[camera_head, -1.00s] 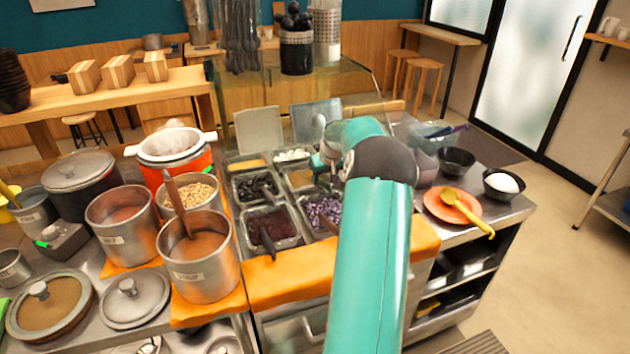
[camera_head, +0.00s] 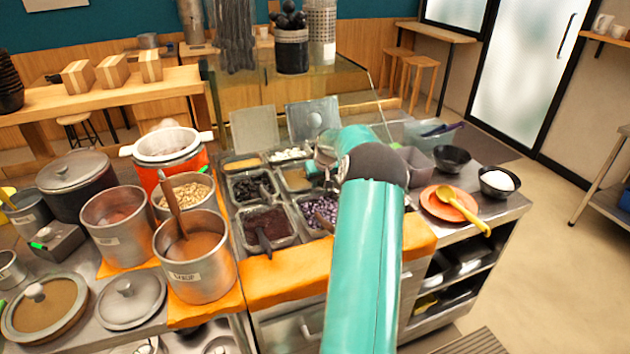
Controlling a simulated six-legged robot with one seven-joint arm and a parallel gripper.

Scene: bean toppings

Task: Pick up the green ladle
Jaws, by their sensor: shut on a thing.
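My teal arm reaches over the counter, and my gripper (camera_head: 315,168) is low over the topping trays (camera_head: 262,228), near their back right part. The gripper is small in the picture and partly covered by my own wrist. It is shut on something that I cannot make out. I cannot clearly see a whole green ladle.
A syrup pot (camera_head: 197,262) with a brown-handled ladle stands left of the trays. A yellow ladle (camera_head: 462,208) lies on an orange plate (camera_head: 432,204) at the right. Black bowls (camera_head: 453,158) stand behind it. A glass guard (camera_head: 350,90) rises at the back.

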